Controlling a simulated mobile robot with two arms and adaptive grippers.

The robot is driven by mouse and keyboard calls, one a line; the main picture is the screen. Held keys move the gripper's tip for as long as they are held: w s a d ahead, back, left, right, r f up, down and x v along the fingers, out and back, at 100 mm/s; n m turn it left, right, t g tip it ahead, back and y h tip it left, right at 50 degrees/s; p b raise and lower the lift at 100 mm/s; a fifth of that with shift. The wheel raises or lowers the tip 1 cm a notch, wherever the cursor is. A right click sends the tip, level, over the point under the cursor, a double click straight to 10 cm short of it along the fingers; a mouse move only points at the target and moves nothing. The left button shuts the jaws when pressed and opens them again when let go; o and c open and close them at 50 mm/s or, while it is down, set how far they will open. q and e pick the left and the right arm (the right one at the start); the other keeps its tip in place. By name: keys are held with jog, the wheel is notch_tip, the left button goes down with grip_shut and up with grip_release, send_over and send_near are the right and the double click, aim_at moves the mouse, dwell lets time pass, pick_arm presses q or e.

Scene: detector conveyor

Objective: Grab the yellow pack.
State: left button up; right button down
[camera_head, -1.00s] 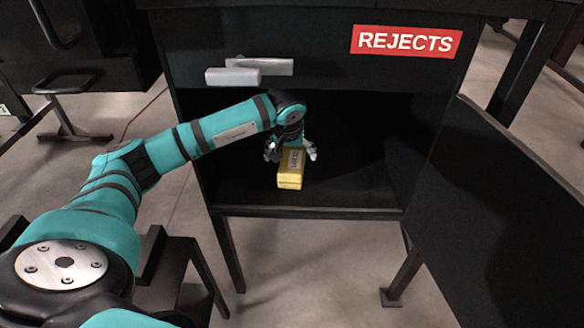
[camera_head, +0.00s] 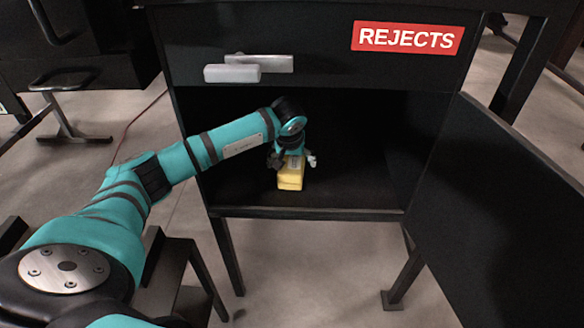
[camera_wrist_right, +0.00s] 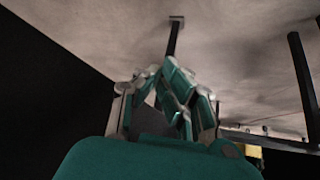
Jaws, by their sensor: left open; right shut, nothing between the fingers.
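The yellow pack (camera_head: 290,178) sits on the floor of the black cabinet compartment, near its front edge, with a pale label on top. My left gripper (camera_head: 294,162) is open above it, with fingers at either side of the pack's rear part. The gripper hides part of the pack, and I cannot tell if the fingers touch it. In the right wrist view my right gripper (camera_wrist_right: 172,75) is shut and empty.
The cabinet's front lip (camera_head: 310,213) lies just before the pack. A REJECTS sign (camera_head: 408,37) and a grey handle (camera_head: 232,73) are above the opening. The cabinet door (camera_head: 510,190) stands open on the right. The compartment is clear right of the pack.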

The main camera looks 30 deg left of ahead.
pick_arm(q)
jog(key=shift+f, duration=0.2)
dwell(0.5)
jog(key=shift+c, duration=0.2)
jog(key=c, duration=1.6)
